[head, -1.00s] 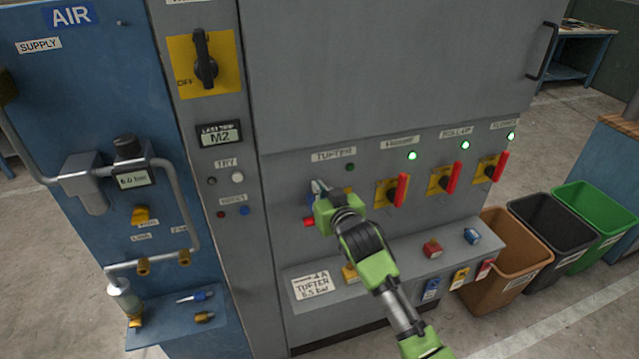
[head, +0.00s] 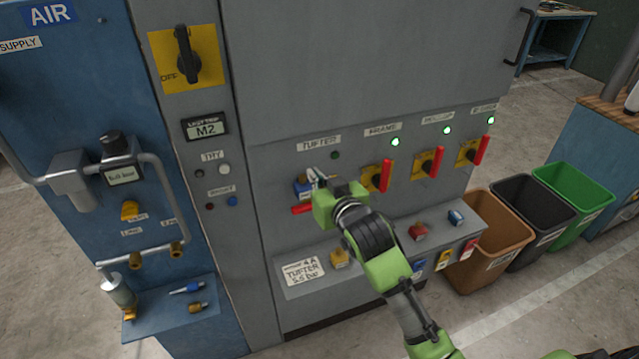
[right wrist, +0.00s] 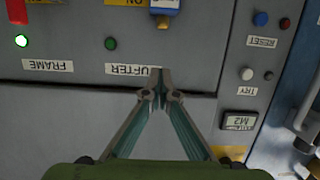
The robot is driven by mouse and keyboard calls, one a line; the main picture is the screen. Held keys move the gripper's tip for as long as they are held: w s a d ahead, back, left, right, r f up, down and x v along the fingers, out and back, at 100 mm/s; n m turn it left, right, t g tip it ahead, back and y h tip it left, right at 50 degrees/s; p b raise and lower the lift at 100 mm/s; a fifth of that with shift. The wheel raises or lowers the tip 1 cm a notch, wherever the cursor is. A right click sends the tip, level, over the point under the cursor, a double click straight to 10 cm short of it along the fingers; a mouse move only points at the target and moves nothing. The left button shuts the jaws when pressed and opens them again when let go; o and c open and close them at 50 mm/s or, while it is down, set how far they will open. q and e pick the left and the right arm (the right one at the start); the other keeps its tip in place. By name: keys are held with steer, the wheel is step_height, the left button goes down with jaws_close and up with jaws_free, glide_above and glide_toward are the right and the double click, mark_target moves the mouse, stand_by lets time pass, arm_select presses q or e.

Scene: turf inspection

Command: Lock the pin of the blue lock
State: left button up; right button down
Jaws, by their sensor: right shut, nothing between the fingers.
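The blue lock (head: 302,187) sits at the TUFTER switch, above its sideways red handle (head: 302,209). That view is upside down. My right gripper (head: 316,174) is shut and empty. Its fingertips (right wrist: 162,76) lie over the TUFTER label, apart from the lock in the wrist view. In the head view the gripper partly covers the lock. My left gripper is out of view.
Three other switches have upright red handles (head: 385,175) and green lamps. Bins (head: 490,240) stand at the right. The blue air panel (head: 70,100) is at the left.

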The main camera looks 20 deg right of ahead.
steer(key=v, duration=0.2)
steer(key=shift+s, duration=0.3)
steer(key=shift+r, duration=0.1)
